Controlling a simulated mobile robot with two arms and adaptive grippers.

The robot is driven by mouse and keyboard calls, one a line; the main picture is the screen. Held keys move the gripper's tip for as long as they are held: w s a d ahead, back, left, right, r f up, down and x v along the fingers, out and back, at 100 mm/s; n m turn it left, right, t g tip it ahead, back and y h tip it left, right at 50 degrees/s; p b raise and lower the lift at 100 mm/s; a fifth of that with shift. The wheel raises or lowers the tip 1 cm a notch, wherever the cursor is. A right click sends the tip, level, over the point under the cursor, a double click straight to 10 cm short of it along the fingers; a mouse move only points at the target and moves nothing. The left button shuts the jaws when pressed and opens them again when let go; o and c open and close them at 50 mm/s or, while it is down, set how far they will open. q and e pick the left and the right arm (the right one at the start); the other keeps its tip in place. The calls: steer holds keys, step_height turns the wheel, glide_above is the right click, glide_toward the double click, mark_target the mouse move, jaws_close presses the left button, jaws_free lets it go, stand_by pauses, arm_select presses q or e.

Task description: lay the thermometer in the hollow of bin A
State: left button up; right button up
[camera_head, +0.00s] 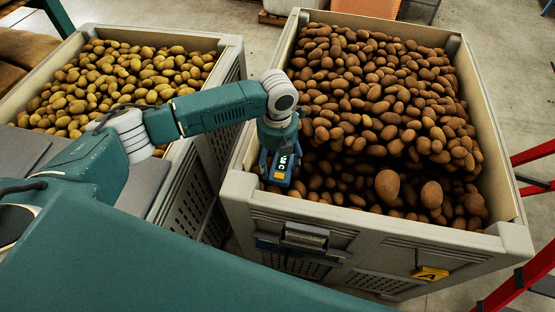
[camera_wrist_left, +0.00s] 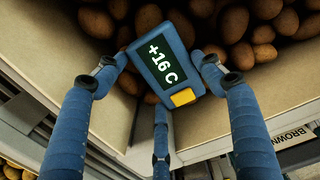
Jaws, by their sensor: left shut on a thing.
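The thermometer (camera_head: 283,170) is a blue block with a dark "+16 C" display and a yellow button. It also shows in the left wrist view (camera_wrist_left: 180,75). My left gripper (camera_head: 277,160) is shut on it, with fingers on both sides and a third finger below in the wrist view. They are at the near left corner of bin A (camera_head: 375,223), above its inner edge. Bin A is a large grey bin of brown potatoes with a yellow A label (camera_head: 430,273). Its hollow (camera_head: 345,172) is the shaded dip in the potatoes near the front wall. My right gripper is not in view.
A second bin (camera_head: 232,62) with yellowish potatoes stands to the left, a narrow gap between. A grey holder (camera_head: 305,236) hangs on bin A's front. Two larger potatoes (camera_head: 388,186) stick up right of the hollow. Red framework (camera_head: 520,280) stands at the right.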

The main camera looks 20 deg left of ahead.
arm_select(q)
steer(key=shift+f, duration=0.15)
steer(key=o, duration=1.2)
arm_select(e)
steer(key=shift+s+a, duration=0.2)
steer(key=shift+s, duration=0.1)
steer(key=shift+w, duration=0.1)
